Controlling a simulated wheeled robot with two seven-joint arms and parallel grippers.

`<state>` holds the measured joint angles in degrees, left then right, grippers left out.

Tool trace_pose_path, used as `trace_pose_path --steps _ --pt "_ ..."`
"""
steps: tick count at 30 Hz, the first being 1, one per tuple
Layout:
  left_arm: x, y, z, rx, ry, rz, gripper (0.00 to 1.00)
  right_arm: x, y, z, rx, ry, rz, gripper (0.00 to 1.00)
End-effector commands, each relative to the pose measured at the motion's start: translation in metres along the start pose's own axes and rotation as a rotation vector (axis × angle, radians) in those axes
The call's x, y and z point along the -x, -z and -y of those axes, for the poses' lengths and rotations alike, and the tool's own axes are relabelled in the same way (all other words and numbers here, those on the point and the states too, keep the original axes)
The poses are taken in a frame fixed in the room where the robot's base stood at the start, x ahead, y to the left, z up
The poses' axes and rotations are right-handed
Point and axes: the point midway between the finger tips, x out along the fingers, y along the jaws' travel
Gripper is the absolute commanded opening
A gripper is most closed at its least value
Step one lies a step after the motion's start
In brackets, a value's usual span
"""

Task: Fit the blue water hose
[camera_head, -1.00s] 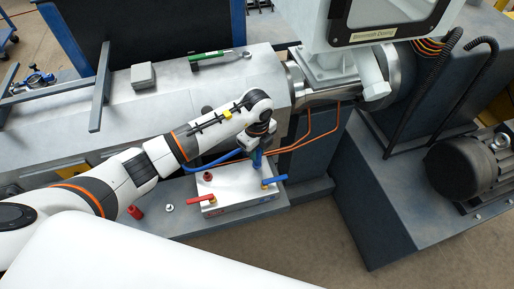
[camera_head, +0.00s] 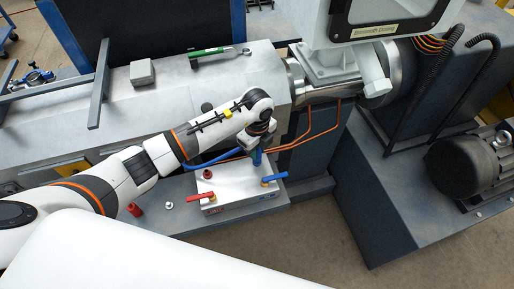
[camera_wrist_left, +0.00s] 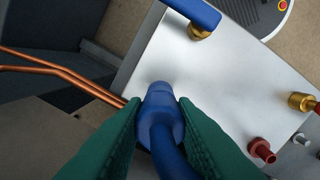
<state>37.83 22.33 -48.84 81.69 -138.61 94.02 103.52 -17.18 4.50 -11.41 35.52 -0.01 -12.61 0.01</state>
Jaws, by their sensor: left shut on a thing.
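The silver water block (camera_head: 236,183) sits on the machine's ledge. It has a blue-handled valve (camera_head: 274,179) at right and a red-handled valve (camera_head: 201,197) at front left. My left gripper (camera_head: 260,146) is above the block's back right part, shut on the end of the blue water hose (camera_head: 257,158). In the left wrist view, the green fingers clasp the blue hose end (camera_wrist_left: 160,112) from both sides. Its tip is against or just above the block's top face (camera_wrist_left: 225,85). The port under it is hidden, so I cannot tell if it is seated. The right gripper is out of view.
A red fitting (camera_head: 207,174) stands on the block. A red part (camera_head: 135,210) and a small metal part (camera_head: 168,205) lie on the ledge at left. Copper pipes (camera_head: 313,133) run behind the block. A green-handled wrench (camera_head: 215,53) and grey box (camera_head: 142,72) lie on the housing.

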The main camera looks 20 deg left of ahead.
Motion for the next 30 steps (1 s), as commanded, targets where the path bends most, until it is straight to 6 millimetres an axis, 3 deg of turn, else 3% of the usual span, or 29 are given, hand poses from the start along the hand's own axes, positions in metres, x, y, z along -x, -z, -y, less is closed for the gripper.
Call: trace_pose_path --steps 23,24,27,30 --pt "-0.016 0.0 0.0 0.0 0.0 0.0 0.02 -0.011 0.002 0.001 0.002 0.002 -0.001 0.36" --pt "-0.015 0.0 0.0 0.0 0.0 0.0 0.31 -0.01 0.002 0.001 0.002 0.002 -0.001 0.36" --pt "-0.015 0.0 0.0 0.0 0.0 0.0 0.47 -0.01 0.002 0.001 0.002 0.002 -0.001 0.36" --pt "-0.015 0.0 0.0 0.0 0.0 0.0 0.5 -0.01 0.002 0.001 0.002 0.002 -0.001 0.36"
